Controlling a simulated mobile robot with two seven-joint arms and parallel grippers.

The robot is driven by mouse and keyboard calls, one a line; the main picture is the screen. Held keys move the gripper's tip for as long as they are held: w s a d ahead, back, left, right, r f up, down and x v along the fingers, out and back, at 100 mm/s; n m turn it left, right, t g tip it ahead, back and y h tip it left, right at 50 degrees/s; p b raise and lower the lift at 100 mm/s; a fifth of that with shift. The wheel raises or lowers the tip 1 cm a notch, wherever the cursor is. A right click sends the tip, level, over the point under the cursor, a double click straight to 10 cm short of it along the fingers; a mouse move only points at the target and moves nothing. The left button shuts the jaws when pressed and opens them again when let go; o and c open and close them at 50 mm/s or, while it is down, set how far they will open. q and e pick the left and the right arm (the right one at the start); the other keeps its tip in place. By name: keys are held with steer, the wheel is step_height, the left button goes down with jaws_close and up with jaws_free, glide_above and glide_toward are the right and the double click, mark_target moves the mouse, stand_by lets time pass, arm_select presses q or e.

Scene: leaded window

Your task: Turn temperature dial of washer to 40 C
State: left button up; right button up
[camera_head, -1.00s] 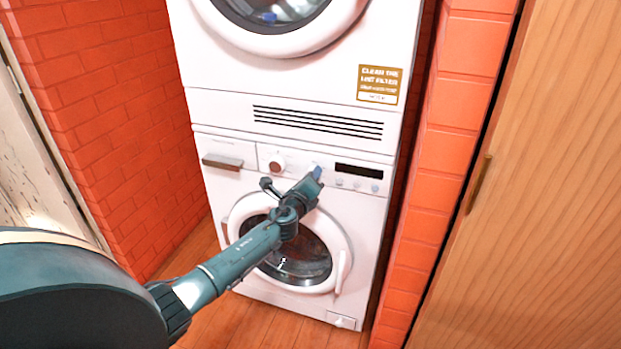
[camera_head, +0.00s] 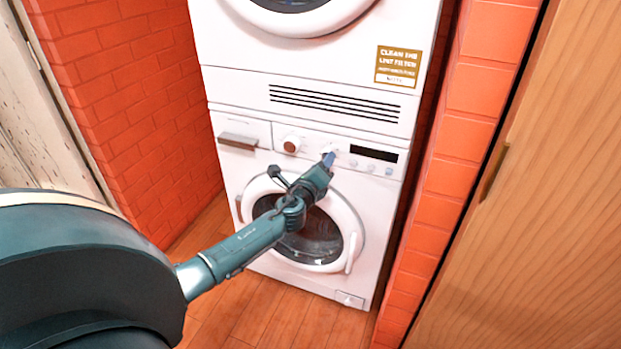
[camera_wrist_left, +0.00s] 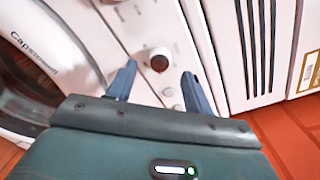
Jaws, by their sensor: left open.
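The white washer (camera_head: 222,178) is the lower machine of a stack. Its control panel has a dial with a dark brown face (camera_head: 291,145) on the left. My left gripper (camera_head: 328,160) is open in front of the panel, to the right of that dial, and hides part of the panel there. In the left wrist view, a white dial with a dark brown face (camera_wrist_left: 158,62) lies ahead between the spread fingers of my left gripper (camera_wrist_left: 159,72). The fingers appear apart from it. The dial markings are too small to read. My right gripper is out of view.
A dark display (camera_head: 374,154) and small buttons (camera_head: 371,166) lie right of my gripper. The round washer door (camera_head: 345,215) is below, and the dryer (camera_head: 330,60) is above. Brick walls (camera_head: 140,110) flank the stack; a wooden door (camera_head: 540,200) stands at right.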

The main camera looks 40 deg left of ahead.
arm_select(q)
steer(key=v, duration=0.9)
steer(key=shift+s+p, duration=0.35)
steer(key=shift+p, duration=0.1)
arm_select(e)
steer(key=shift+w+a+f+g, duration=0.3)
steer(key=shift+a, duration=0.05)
arm_select(q)
steer(key=shift+d, duration=0.1)
